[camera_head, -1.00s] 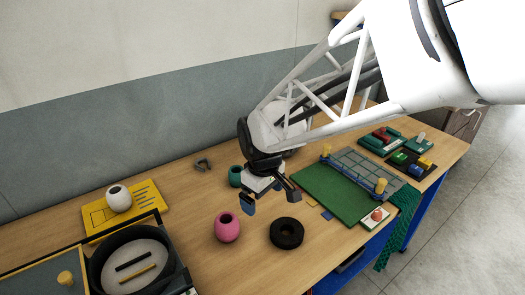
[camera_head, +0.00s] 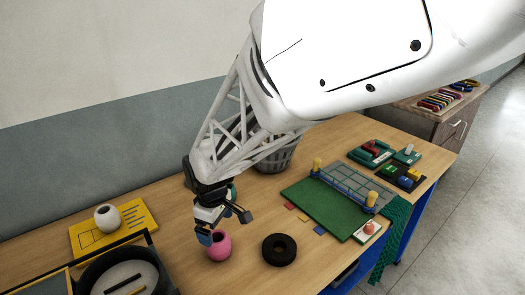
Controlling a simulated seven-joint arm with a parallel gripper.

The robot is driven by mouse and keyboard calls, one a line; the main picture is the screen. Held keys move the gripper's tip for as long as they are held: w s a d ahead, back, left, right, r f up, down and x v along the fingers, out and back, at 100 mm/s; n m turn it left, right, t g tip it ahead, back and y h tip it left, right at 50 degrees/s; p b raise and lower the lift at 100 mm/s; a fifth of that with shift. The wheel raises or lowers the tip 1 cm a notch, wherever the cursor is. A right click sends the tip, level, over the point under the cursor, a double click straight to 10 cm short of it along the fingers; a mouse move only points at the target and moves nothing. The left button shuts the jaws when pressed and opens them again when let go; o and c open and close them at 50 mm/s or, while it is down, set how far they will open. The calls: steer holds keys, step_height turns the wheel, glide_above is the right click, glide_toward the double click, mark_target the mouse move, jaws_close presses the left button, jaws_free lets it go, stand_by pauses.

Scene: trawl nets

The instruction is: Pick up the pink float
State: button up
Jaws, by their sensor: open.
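The pink float (camera_head: 219,247) stands on the wooden table, left of a black ring. It is rounded, with a dark hole in its top. My gripper (camera_head: 226,226) is open just above the float, with its fingers pointing down. One blue-tipped finger is at the float's upper left and the other finger is to its upper right. I cannot tell whether either finger touches the float.
The black ring (camera_head: 279,249) lies close on the right. A teal float (camera_head: 233,190) is partly hidden behind my gripper. A white float (camera_head: 107,216) sits on a yellow board (camera_head: 141,222). A round black tray (camera_head: 92,275) is at front left, a green mat (camera_head: 318,204) at right.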

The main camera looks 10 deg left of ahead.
mark_target(219, 246)
steer(key=shift+f, duration=1.1)
steer(key=shift+f, duration=0.1)
steer(key=shift+f, duration=2.5)
steer(key=shift+c, duration=0.3)
steer(key=c, duration=0.9)
steer(key=shift+r, duration=0.15)
